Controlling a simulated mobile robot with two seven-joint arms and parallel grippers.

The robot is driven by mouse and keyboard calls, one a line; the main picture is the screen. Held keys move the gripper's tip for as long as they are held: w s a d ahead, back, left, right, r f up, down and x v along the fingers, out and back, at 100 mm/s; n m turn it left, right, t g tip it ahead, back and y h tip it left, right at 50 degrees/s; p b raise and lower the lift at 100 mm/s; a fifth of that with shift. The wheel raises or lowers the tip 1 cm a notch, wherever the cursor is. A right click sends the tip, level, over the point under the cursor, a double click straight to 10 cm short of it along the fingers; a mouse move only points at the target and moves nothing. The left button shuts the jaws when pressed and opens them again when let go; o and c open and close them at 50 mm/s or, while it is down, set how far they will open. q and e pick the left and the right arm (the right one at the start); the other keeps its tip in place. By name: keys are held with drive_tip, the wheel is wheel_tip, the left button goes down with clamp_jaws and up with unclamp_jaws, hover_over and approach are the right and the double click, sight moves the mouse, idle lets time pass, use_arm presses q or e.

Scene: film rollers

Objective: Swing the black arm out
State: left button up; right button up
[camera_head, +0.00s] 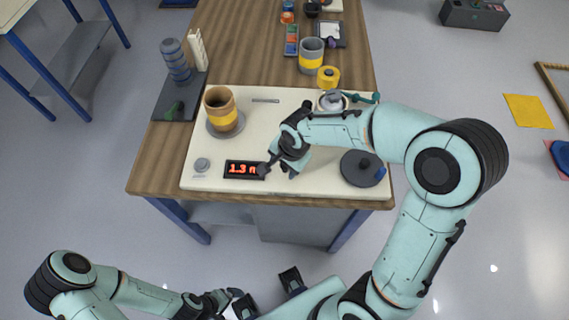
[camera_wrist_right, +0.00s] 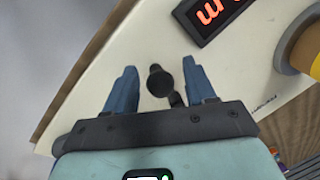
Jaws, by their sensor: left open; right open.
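The black arm shows in the right wrist view as a dark round knob (camera_wrist_right: 159,82) with a short dark bar (camera_wrist_right: 177,99) running toward the right-hand finger. My right gripper (camera_wrist_right: 161,72) is open, its two blue fingers on either side of the knob; I cannot tell whether they touch it. In the head view the right gripper (camera_head: 277,168) is low over the cream board, just right of the red-lit display (camera_head: 246,169), and hides most of the black arm. My left gripper (camera_head: 238,299) is in front of the table, away from the board, open and empty.
The cream board (camera_head: 320,178) lies on the wooden table (camera_head: 245,50). A yellow spool (camera_head: 328,77) is behind.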

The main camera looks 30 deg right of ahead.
clamp_jaws()
